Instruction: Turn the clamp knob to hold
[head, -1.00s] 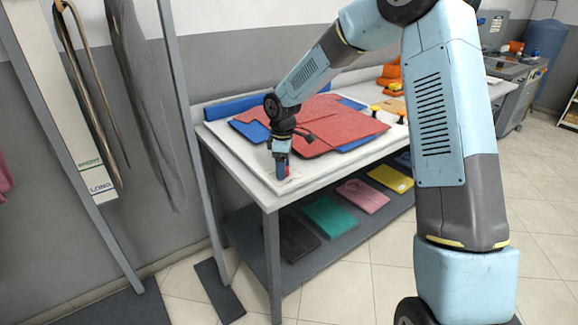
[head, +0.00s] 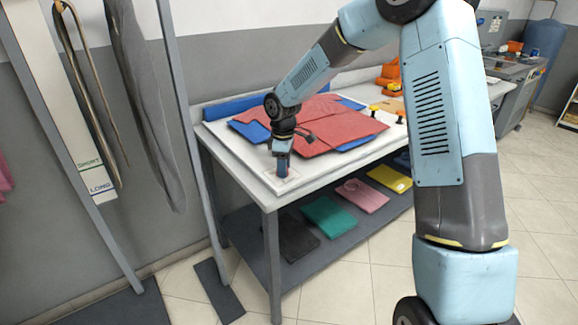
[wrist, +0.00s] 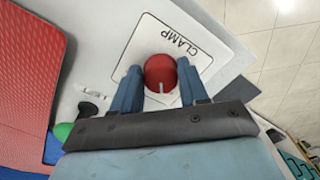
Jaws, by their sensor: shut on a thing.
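The clamp knob (wrist: 160,70) is round and red, with a short white mark on its edge toward my gripper. It sits on a white plate (wrist: 195,44) with a dark outline and the word CLAMP beside the knob. My gripper (wrist: 159,76) has one blue finger on each side of the knob and is shut on it. In the head view my gripper (head: 282,171) points down at the table's near left corner and hides the knob. Part of another word, seemingly "LET", shows left of the knob in the wrist view; the rest is hidden.
The white table (head: 275,197) carries a red garment (head: 335,125) over blue cloth, behind and right of my gripper. Folded coloured cloths, such as a green one (head: 327,215), lie on the shelf below. A grey post stands close on the left.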

